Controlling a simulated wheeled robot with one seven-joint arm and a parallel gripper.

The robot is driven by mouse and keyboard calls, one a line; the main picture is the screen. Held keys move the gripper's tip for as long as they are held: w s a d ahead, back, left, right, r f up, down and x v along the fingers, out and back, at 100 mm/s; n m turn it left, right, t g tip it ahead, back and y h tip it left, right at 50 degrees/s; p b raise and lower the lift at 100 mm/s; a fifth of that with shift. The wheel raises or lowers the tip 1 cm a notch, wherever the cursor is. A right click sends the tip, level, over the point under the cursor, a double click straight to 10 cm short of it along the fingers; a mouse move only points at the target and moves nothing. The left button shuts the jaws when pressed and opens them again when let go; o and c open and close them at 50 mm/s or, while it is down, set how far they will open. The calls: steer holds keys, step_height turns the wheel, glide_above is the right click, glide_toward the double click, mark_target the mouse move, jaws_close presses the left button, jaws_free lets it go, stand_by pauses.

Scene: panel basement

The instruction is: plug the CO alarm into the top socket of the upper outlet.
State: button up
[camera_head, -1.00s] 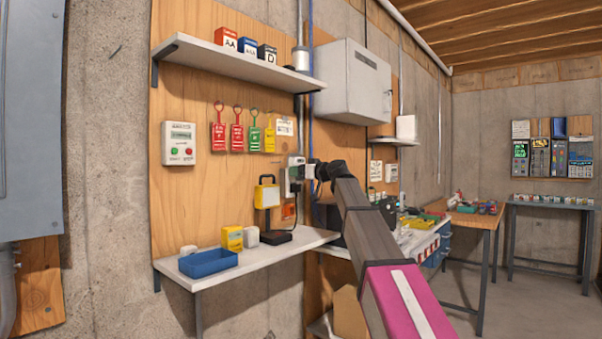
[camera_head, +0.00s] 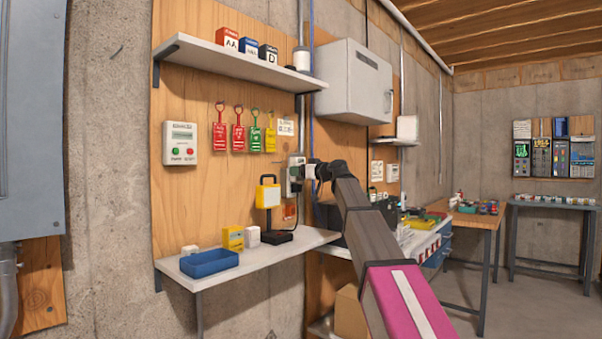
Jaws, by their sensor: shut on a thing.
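My gripper (camera_head: 316,172) is at the outlet on the plywood panel, at the end of my arm reaching in from the lower right. It is shut on a small white thing (camera_head: 309,172), which appears to be the CO alarm; it is mostly hidden by the gripper. The upper outlet (camera_head: 297,160) is a grey-white plate just left of it, partly covered. The alarm is very close to the outlet's face. I cannot tell whether its prongs are in the top socket or only near it.
Below is a white shelf (camera_head: 210,275) with a blue tray (camera_head: 209,263), a yellow box (camera_head: 233,238) and a yellow work lamp (camera_head: 267,194). Coloured tags (camera_head: 238,138) hang to the left. A grey cabinet (camera_head: 352,85) is above right. A workbench (camera_head: 480,222) stands farther right.

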steer(key=o, duration=1.1)
